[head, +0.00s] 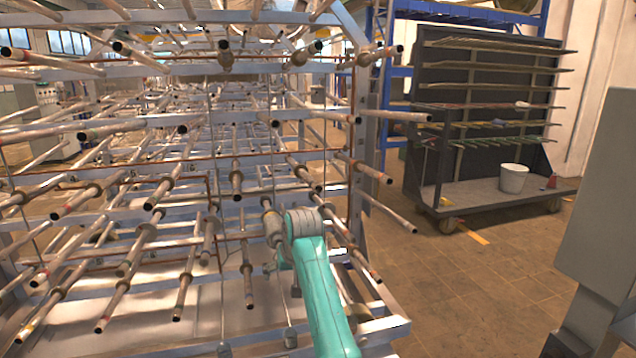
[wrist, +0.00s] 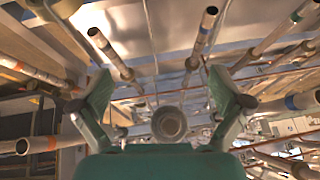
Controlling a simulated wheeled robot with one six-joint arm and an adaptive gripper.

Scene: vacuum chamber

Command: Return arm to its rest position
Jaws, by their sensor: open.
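My arm, teal and grey, reaches up from the lower middle of the head view into the front of a large rack (head: 385,330) of metal pipes. My gripper is hard to make out there, among the pipe ends beside the grey wrist joint. In the wrist view my gripper (wrist: 163,108) is open, with its two teal fingers spread apart. A round pipe end (wrist: 168,123) shows between the fingers, beyond them. I cannot tell how far off it is. No object is held.
Many pipes (head: 370,172) stick out toward me around the arm, on both sides and above. A dark wheeled shelf cart (head: 480,195) with a white bucket (head: 513,178) stands at right. A grey cabinet (head: 605,200) is at the right edge. Tiled floor (head: 470,270) between is clear.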

